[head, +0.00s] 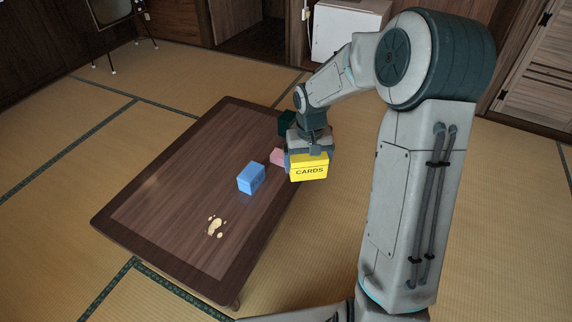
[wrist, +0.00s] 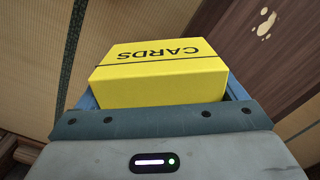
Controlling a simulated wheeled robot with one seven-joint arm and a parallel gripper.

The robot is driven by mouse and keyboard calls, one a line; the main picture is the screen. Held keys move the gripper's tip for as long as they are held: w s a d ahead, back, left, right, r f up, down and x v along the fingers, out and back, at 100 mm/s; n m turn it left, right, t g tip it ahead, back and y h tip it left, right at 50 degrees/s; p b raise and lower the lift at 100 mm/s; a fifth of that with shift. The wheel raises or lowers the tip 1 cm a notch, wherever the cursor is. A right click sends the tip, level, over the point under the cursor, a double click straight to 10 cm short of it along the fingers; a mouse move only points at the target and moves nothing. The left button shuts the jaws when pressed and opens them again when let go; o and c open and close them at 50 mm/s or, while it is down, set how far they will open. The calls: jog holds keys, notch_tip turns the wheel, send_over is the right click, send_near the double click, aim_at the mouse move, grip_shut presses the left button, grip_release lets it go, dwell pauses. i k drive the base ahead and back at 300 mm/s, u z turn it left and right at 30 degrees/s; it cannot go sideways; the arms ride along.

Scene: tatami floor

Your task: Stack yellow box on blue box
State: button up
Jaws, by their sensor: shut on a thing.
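The yellow box (head: 309,170), marked CARDS, is held in my gripper (head: 309,156) near the right edge of the low table. It also shows in the wrist view (wrist: 160,72), between the blue-grey fingers. My gripper is shut on it. The blue box (head: 251,178) stands on the table, to the left of the yellow box and apart from it. The blue box is not seen in the wrist view. Whether the yellow box is clear of the table is hard to tell.
The dark wooden table (head: 165,200) is bare on its left side. A pink box (head: 277,156) and a dark green box (head: 286,122) are behind, partly hidden by my gripper. Pale spots (head: 215,227) lie in front of the blue box. Tatami floor surrounds the table.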

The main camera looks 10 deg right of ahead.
aim_at(250, 170)
jog(key=z, duration=0.5)
jog(key=i, duration=1.3)
jog(key=u, duration=2.25)
